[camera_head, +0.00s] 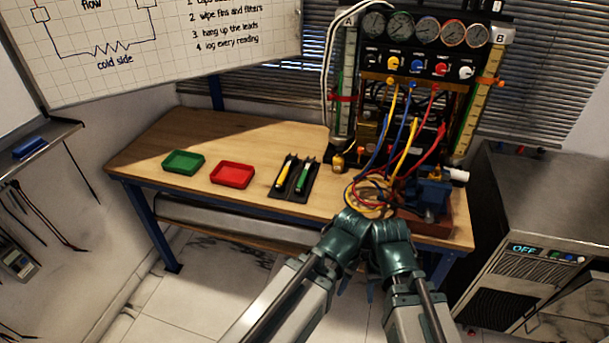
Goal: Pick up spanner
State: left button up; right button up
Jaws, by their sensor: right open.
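I cannot make out a spanner for certain. Two slim tools lie in dark holders in the middle of the wooden bench: a yellow-handled tool (283,175) and a green-handled tool (303,178). Whether either is the spanner I cannot tell. My two arms reach up from the bottom, their teal ends close together at the bench's front edge. My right gripper (391,246) is at the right arm's end, open, below and right of the tools and apart from them. My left gripper (350,230) is beside it; its jaws are hidden.
A green tray (183,162) and a red tray (232,175) stand on the bench (150,140). The gauge rig (425,60) with hanging cables rises behind. A blue vise (432,195) stands near the right end. A grey cabinet (540,230) is at right. The bench's left end is clear.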

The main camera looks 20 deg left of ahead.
aim_at(310, 162)
jog(key=i+l, duration=0.65)
jog(key=l, duration=0.25)
